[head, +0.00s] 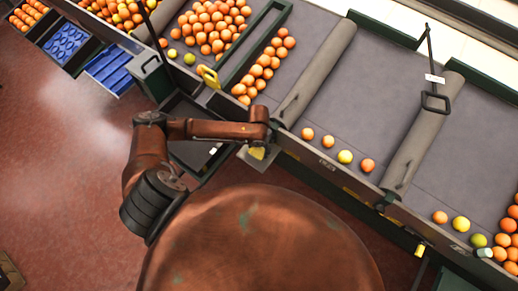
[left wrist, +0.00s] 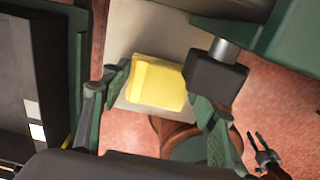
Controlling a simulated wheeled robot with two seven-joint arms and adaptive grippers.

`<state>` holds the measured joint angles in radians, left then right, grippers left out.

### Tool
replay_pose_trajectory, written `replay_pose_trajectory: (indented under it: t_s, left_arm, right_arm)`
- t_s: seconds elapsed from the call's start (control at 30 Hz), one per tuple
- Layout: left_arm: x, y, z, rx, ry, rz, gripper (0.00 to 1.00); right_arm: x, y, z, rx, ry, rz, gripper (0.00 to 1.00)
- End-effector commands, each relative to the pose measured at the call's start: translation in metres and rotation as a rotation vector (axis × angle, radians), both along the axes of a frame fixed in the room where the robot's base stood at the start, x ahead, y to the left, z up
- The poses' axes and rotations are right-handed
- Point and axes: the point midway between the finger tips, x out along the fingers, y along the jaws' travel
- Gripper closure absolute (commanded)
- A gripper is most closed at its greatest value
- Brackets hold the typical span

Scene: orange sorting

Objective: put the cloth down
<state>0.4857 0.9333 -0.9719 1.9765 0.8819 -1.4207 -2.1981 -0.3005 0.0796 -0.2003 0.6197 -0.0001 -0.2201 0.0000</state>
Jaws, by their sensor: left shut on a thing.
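The yellow cloth (left wrist: 157,85) is a folded block between the fingers of my left gripper (left wrist: 160,95), which is shut on it. Behind the cloth is a small pale plate (left wrist: 130,38), at the conveyor's near edge in the head view (head: 243,158). I cannot tell whether the cloth touches the plate. A dark, gripper-like shape (left wrist: 265,155) at the lower right may be my right gripper; its state is unclear.
The grey conveyor (head: 360,95) runs diagonally, with a roller (head: 315,75) and scattered oranges. Blue crates (head: 108,68) are at the upper left. The red floor (head: 70,190) at left is clear.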

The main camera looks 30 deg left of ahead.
Motion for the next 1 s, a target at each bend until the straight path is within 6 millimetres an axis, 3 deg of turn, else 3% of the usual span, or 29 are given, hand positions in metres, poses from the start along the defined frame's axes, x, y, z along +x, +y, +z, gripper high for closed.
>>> replay_pose_trajectory:
  t_s: [0.2,0.23,0.47,0.77,1.0]
  left_arm:
    - [0.0,0.0,-0.003,0.001,0.001,0.001,0.65]
    - [0.0,0.0,-0.003,0.0,0.001,0.001,0.44]
    - [0.0,0.0,-0.003,0.0,0.001,0.001,0.29]
    - [0.0,0.0,-0.001,0.0,0.001,0.001,0.28]
    - [0.001,0.001,0.031,0.002,-0.003,-0.001,0.28]
  right_arm:
    - [0.0,0.0,0.0,0.0,0.0,0.0,0.7]
    - [0.0,0.0,0.0,0.0,0.0,0.0,0.7]
    - [0.0,0.0,0.0,0.0,-0.001,0.0,0.7]
    - [0.001,0.0,0.0,0.0,-0.001,0.0,0.7]
    - [0.002,0.0,0.005,0.0,-0.003,0.0,0.7]
